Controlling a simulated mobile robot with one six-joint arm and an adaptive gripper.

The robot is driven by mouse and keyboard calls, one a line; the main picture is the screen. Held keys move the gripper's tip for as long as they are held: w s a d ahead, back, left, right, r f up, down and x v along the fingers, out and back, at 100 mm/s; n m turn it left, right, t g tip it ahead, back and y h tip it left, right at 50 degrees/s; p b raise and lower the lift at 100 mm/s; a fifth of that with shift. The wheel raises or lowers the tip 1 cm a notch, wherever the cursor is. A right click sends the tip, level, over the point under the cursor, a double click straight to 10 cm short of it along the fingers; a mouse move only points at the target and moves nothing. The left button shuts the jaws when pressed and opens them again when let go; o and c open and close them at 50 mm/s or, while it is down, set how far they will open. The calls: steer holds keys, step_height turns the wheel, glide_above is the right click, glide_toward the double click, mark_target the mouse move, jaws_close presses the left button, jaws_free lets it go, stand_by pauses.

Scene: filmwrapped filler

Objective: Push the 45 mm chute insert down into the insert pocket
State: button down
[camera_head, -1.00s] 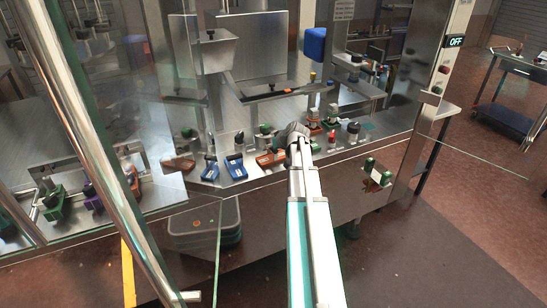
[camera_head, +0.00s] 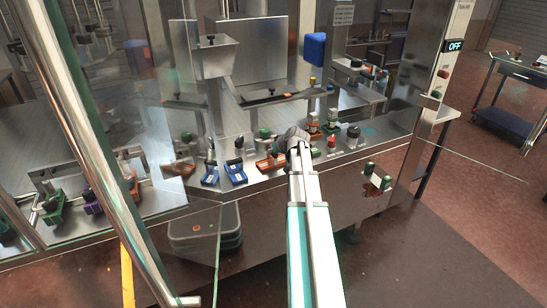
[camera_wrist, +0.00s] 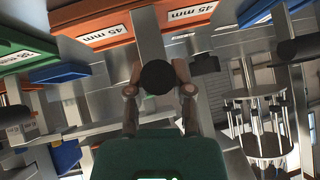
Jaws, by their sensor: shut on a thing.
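My gripper (camera_wrist: 158,88) is shut on a round black knob (camera_wrist: 157,77) in the wrist view, one finger on each side. A steel bar runs behind the knob. In the head view my gripper (camera_head: 297,140) is at the steel bench, beside an orange piece (camera_head: 266,164). My arm hides what lies below it.
Blue pieces (camera_head: 235,175) stand left of my gripper, and a black knob (camera_head: 352,132) and red button (camera_head: 331,141) stand right. A steel hopper (camera_head: 215,57) is above. A glass-edged frame with a steel post (camera_head: 95,150) is at the left.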

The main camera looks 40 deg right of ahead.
steer(key=shift+r, duration=0.1)
step_height(320, 180, up, 3)
steer(key=p, duration=0.3)
steer(key=s+d+r+p, duration=0.8)
steer(key=s+r+p, duration=0.1)
steer(key=s+p, duration=0.1)
steer(key=shift+s+r, duration=0.4)
steer(key=shift+s, duration=0.35)
steer(key=shift+f, duration=0.1)
step_height(320, 180, down, 10)
steer(key=b, duration=1)
steer(key=shift+s, duration=0.1)
